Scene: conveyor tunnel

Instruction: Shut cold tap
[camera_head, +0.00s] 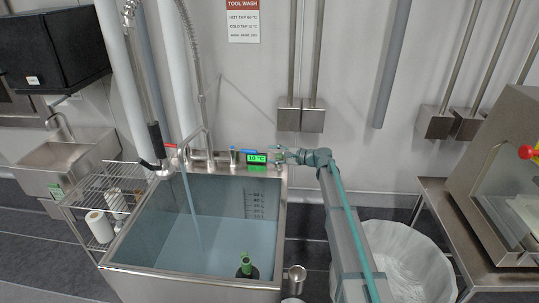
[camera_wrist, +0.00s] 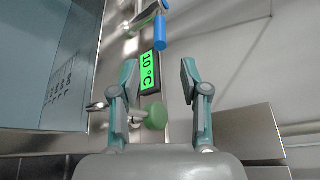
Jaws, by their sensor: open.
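The cold tap has a blue handle (camera_wrist: 160,32), which points down in the wrist view, beyond my fingertips. In the head view the blue tap (camera_head: 234,156) is on the sink's back ledge, left of the green display (camera_head: 257,158). The display reads 10 °C. Water (camera_head: 190,205) runs from the spout into the sink (camera_head: 195,281), which holds bluish water. My gripper (camera_head: 283,156) is right of the display; in the wrist view its fingers (camera_wrist: 158,75) are open and empty, apart from the blue handle.
A green knob (camera_wrist: 155,115) is on the ledge below the display in the wrist view. A red-handled tap (camera_head: 170,147) is at the ledge's left. A green-necked bottle (camera_head: 246,267) is at the sink's front. A lined bin (camera_head: 405,265) stands right.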

